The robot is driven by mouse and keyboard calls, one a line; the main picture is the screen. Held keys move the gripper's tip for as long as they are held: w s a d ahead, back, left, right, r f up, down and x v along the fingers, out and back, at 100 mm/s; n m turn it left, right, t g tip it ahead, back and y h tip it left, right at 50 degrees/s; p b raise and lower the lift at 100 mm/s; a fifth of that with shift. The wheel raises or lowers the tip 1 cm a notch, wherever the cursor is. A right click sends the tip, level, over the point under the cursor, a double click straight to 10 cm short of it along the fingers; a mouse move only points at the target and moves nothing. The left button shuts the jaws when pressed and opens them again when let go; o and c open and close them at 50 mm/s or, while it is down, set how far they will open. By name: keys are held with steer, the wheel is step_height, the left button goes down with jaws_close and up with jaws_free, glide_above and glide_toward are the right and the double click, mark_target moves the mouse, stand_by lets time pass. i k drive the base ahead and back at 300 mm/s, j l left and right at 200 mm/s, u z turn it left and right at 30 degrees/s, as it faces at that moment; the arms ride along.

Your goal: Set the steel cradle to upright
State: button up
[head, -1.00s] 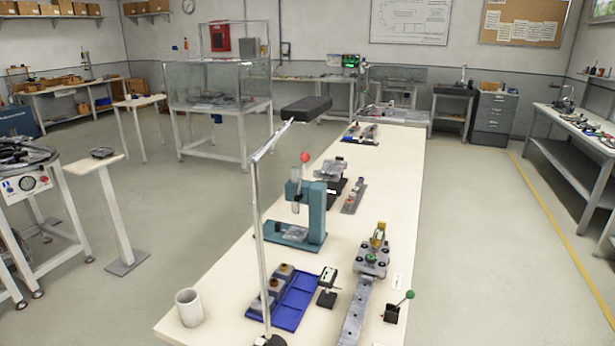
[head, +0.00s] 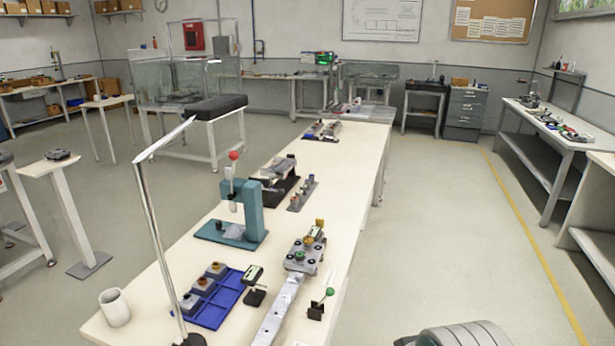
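I cannot tell for sure which part is the steel cradle. One candidate is the grey metal carriage (head: 303,257) on the long steel rail (head: 277,312) on the bench, with green and brass-coloured parts on it. Another is the grey metal fixture on a black base (head: 275,172) farther back, behind the teal press (head: 247,205). Both are too small to read their tilt. My gripper is not in view. A rounded grey part, probably of my own arm, shows at the bottom right edge.
The pale bench (head: 345,175) runs away from me. On it stand a blue tray (head: 228,300) with several blocks, a small green-topped stand (head: 254,284), a green-knobbed lever (head: 320,303), a white mug (head: 115,307) and a lamp (head: 165,240). The floor right of the bench is clear.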

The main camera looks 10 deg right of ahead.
mark_target(272, 174)
steer(key=i+l+u, duration=0.2)
steer(key=k+l+z, duration=0.2)
steer(key=k, duration=0.55)
steer(key=i+z, duration=0.25)
steer(key=z, duration=0.15)
steer(key=i+z, duration=0.35)
steer(key=i+j, duration=0.1)
steer(key=i, duration=0.35)
steer(key=i+j, duration=0.15)
steer(key=i, duration=0.3)
steer(key=i+j, duration=0.1)
steer(key=i, duration=0.35)
steer(key=i+u, duration=0.3)
steer(key=i, duration=0.15)
steer(key=i+l+u, duration=0.35)
steer(key=i+j+u, duration=0.2)
steer(key=k+l, duration=0.05)
steer(key=l, duration=0.05)
